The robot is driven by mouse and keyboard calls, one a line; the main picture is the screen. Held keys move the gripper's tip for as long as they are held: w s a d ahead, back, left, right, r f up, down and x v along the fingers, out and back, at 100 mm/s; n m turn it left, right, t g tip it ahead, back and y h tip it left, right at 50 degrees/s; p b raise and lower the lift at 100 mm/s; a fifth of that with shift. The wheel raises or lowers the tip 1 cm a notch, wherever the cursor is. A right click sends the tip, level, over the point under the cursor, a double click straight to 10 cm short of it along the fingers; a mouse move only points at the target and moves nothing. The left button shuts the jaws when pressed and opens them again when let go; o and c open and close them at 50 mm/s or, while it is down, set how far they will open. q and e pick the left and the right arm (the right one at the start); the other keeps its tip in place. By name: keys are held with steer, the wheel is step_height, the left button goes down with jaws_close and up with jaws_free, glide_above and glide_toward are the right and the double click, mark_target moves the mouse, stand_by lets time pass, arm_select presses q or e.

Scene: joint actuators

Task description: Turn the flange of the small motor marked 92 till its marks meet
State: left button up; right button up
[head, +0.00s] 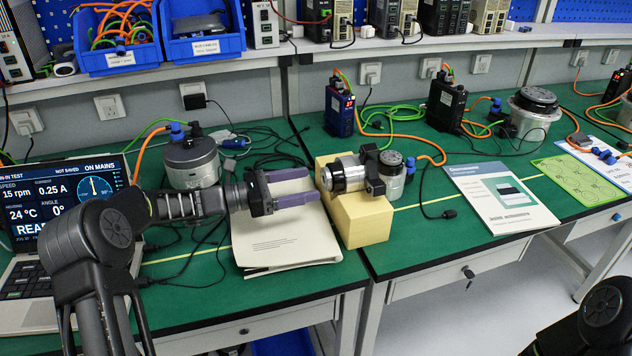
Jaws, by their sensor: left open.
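A small silver motor (347,173) lies on its side on a pale yellow block (362,222) in the middle of the bench. Its round flange end faces left toward my left gripper. A black clamp or bracket (375,180) sits at its right. I cannot read a number 92 or see the flange marks at this size. My left gripper (313,185) comes in from the left with two purple fingers apart. Its fingertips are just left of the flange, with nothing visible between them; whether they touch it I cannot tell. My right gripper is out of view.
A paper booklet (290,250) lies under my left gripper. A larger actuator (192,162) stands behind my left wrist, and another (534,112) stands back right. A laptop (70,215) is at left. Cables and drive boxes line the back. A leaflet (503,198) lies right of the block.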

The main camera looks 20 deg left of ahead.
mark_target(324, 180)
arm_select(q)
steer(key=shift+x, duration=1.75)
steer(key=c, duration=1.4)
